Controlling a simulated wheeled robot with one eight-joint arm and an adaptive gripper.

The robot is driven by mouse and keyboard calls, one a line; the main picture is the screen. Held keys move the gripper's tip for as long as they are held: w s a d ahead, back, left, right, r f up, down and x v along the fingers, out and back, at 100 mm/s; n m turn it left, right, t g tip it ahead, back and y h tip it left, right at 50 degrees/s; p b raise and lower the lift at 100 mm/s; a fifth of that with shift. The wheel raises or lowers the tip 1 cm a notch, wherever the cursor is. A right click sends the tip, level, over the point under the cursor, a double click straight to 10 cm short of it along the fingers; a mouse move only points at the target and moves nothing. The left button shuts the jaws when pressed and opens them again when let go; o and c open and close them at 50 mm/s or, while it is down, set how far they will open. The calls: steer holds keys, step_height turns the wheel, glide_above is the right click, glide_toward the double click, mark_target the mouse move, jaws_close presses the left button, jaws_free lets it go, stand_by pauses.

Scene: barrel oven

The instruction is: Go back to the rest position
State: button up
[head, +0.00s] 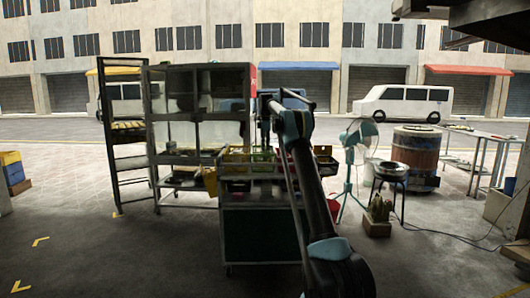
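My arm reaches forward from the bottom of the head view, rising to a bend above the cart. Its end hangs over the cart's far side, left of the bend. My gripper (265,142) is small and dark there, against the cabinet and the crates behind. I cannot tell whether its fingers are open or shut, or whether it holds anything. The cart (262,234) has a dark green front panel and carries yellow crates (236,157) and other goods. My arm hides part of the cart's right side.
A glass cabinet (178,128) and a dark rack (112,150) stand to the left. A teal fan (359,140), a barrel oven (415,155), a low stand (391,172) and a metal table (484,137) stand right. A cable crosses the floor at right. The left foreground floor is clear.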

steer(key=shift+r, duration=0.1)
steer(key=s+d+r+m, duration=0.2)
steer(key=s+r, duration=0.1)
steer(key=s, duration=0.6)
steer(key=s+d+r+m, duration=0.2)
steer(key=s+d+r, duration=0.1)
steer(key=s, duration=0.5)
steer(key=s+d+r+m, duration=0.2)
steer(key=s+r, duration=0.1)
steer(key=s, duration=0.6)
steer(key=s+d+f+m, duration=0.2)
steer(key=s+f+m, duration=0.1)
steer(key=s, duration=0.8)
steer(key=s+d+f+m, duration=0.2)
steer(key=s, duration=1)
steer(key=s+d+f+m, duration=0.1)
steer(key=s+f+m, duration=0.2)
steer(key=s+f, duration=0.9)
steer(key=s+d+f+m, duration=0.1)
steer(key=s+f+m, duration=0.2)
steer(key=s+f, duration=0.9)
steer(key=s, duration=0.4)
steer(key=shift+s+f+m, duration=0.25)
steer(key=shift+s+m, duration=0.05)
steer(key=shift+s, duration=0.1)
